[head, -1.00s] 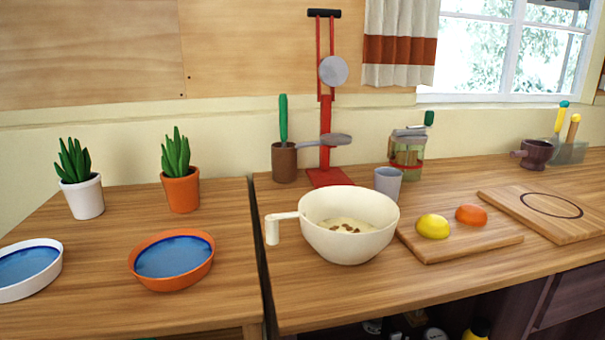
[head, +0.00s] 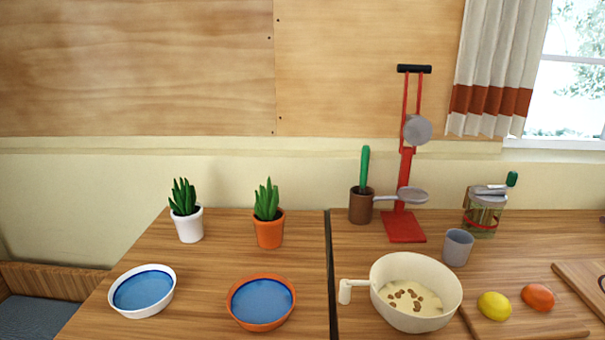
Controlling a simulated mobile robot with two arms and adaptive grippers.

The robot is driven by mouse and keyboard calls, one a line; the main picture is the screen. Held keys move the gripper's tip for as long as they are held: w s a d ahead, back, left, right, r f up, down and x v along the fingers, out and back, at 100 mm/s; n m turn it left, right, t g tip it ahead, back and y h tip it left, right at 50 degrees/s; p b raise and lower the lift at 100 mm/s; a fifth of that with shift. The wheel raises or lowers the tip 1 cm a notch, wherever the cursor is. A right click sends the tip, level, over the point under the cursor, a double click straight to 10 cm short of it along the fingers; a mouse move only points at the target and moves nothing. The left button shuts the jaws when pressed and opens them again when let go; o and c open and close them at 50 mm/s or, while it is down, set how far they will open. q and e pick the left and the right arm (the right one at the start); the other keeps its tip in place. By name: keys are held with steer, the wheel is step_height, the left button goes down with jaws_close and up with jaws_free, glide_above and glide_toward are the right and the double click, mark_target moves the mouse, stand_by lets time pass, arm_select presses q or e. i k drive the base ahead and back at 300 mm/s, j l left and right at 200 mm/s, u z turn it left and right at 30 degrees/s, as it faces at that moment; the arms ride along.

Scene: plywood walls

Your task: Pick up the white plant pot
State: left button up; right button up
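The white plant pot (head: 189,229) stands upright at the back of the left table, with a green spiky plant (head: 183,197) in it. An orange pot (head: 269,234) with a similar plant stands to its right, apart from it. Neither of my grippers shows in the head view.
A white dish (head: 169,299) and an orange dish (head: 236,315), both blue inside, lie in front of the pots. A narrow gap separates this table from the right counter, which holds a cream bowl (head: 389,311), a red press (head: 404,226) and a grey cup (head: 457,248). Bare tabletop (head: 222,256) lies between pots and dishes.

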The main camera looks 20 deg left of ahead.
mark_target(187, 216)
steer(key=u, duration=1.5)
